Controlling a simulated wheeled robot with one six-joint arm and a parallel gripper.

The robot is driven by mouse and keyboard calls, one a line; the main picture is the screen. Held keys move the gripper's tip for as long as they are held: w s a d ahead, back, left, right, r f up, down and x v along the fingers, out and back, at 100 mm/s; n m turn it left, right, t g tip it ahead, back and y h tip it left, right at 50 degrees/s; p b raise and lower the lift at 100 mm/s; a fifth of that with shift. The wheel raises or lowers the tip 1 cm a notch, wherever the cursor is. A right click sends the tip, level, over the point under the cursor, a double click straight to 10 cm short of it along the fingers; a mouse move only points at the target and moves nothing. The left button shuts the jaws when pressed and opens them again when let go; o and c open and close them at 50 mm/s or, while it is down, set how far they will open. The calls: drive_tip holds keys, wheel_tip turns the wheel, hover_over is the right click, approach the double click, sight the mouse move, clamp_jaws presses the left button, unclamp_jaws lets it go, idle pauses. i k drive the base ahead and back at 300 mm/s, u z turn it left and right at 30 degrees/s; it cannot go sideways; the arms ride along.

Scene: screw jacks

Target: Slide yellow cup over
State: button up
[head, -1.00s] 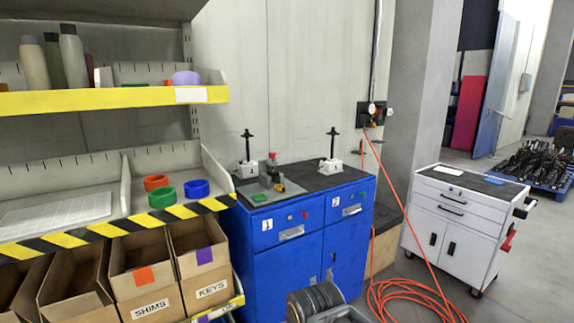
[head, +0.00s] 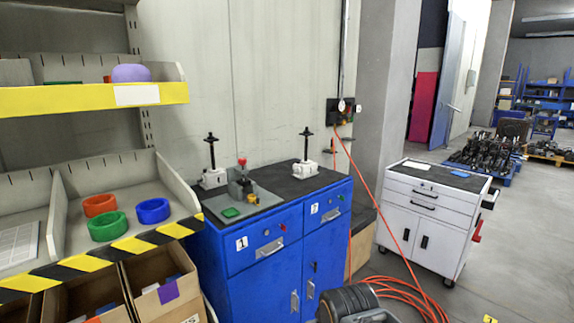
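A small yellow piece (head: 252,198) shows on the worktop of the blue cabinet (head: 262,285), at the front of a grey fixture with a red knob (head: 242,182). It is too small to tell whether it is the yellow cup. Two screw jacks with white bases and black upright screws stand on the dark worktop: one at the back left (head: 213,179) above drawer 1, one at the back right (head: 305,169) above drawer 2. A green pad (head: 231,212) lies at the fixture's front left. My gripper is not in view.
Left shelving holds an orange ring (head: 99,205), a green ring (head: 107,227) and a blue ring (head: 153,210), with cardboard boxes (head: 160,285) below. A white trolley (head: 425,228) stands right. An orange hose (head: 390,222) hangs down and coils on the floor between cabinet and trolley.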

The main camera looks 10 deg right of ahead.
sight(254, 199)
drive_tip(key=z, duration=0.4)
drive_tip(key=i, duration=0.8)
drive_tip(key=u, duration=0.45)
drive_tip(key=i, duration=0.65)
drive_tip(key=u, duration=0.65)
